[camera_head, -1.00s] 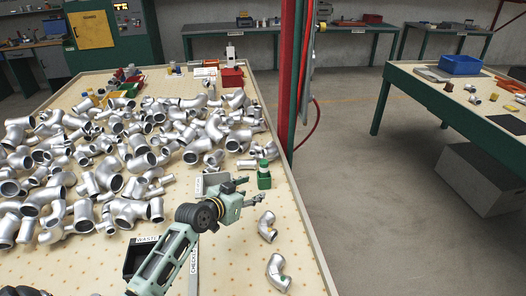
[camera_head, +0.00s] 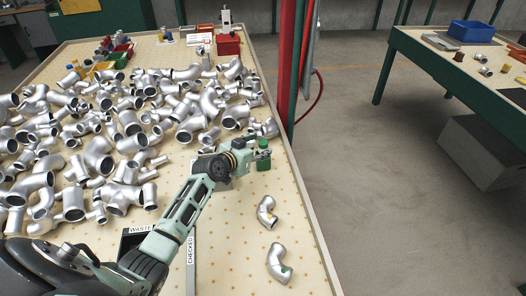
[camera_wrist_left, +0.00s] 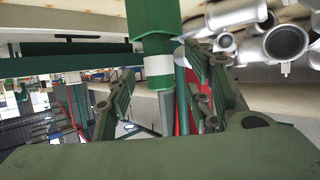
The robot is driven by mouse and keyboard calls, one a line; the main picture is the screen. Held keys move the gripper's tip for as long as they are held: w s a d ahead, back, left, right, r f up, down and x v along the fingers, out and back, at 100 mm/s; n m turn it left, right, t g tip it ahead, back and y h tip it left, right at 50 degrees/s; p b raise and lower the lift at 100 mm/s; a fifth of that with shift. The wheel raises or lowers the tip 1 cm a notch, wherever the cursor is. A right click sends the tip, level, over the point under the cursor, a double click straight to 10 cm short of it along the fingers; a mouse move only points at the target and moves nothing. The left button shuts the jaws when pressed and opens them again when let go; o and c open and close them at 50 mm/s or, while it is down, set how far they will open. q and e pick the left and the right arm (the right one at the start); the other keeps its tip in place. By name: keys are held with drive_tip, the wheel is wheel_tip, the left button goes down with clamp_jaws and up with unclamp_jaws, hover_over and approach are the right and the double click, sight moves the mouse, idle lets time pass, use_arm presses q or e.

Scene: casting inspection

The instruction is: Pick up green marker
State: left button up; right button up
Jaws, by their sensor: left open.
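The green marker (camera_wrist_left: 158,67) has a white band and a green end in the left wrist view. It stands in a small green holder (camera_wrist_left: 150,14), which appears upside down at the top of that view. In the head view the holder (camera_head: 263,161) stands near the table's right edge, with the marker partly hidden by my gripper. My left gripper (camera_head: 262,150) is at the marker, open. In the left wrist view its fingers (camera_wrist_left: 162,98) lie on either side of the marker's line, with gaps visible. My right gripper is not in view.
Many silver pipe castings (camera_head: 120,125) cover the table's left and middle. Two castings (camera_head: 267,212) lie alone at the front right, with clear board around them. A tray labelled waste (camera_head: 135,238) is under my arm.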

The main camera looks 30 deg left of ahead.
use_arm(q)
drive_tip(key=shift+x, duration=0.95)
drive_tip(key=shift+r, duration=0.1)
clamp_jaws()
